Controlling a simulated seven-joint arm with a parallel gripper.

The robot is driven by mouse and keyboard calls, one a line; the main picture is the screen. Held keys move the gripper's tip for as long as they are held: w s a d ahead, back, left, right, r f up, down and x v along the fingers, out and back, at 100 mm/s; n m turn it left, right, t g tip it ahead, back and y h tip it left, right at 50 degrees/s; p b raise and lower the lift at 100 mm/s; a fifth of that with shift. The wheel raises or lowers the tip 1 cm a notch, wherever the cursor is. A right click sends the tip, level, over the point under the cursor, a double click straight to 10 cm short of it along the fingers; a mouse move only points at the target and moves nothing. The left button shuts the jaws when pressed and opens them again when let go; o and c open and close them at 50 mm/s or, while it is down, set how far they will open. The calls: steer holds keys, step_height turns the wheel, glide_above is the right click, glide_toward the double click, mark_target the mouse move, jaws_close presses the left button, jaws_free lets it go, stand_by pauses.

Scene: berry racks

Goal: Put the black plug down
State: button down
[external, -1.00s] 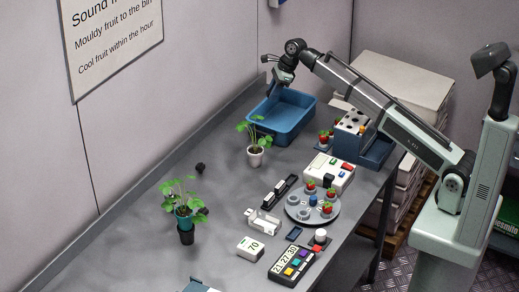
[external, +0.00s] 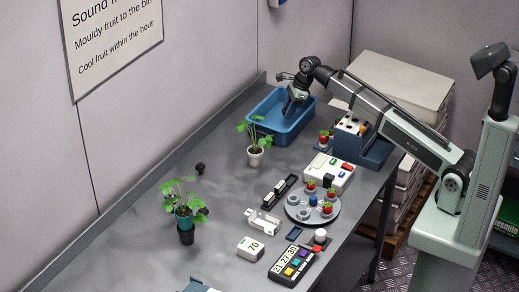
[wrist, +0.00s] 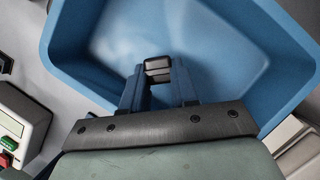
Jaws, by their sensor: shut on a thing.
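The black plug (wrist: 157,68) is a small dark block between my fingertips in the wrist view. My gripper (wrist: 158,82) is shut on it and points down into the blue bin. The blue bin (wrist: 205,45) looks empty in the wrist view, with bare floor around the plug. I cannot tell whether the plug touches the bin floor.
The blue bin (external: 300,127) stands at the back of the grey bench. A potted plant (external: 255,156) stands just in front of it. A holed box (external: 348,130) and a white panel with coloured parts (external: 330,170) are to the right. A small black object (external: 200,168) lies on the open bench at left.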

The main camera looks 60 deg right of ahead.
mark_target(284, 127)
steer(key=shift+f, duration=2)
steer(key=shift+f, duration=0.15)
steer(key=c, duration=0.9)
jaws_free()
steer(key=shift+o, duration=0.2)
steer(key=v, duration=1.2)
steer(key=shift+o, duration=0.2)
steer(key=shift+a, duration=0.1)
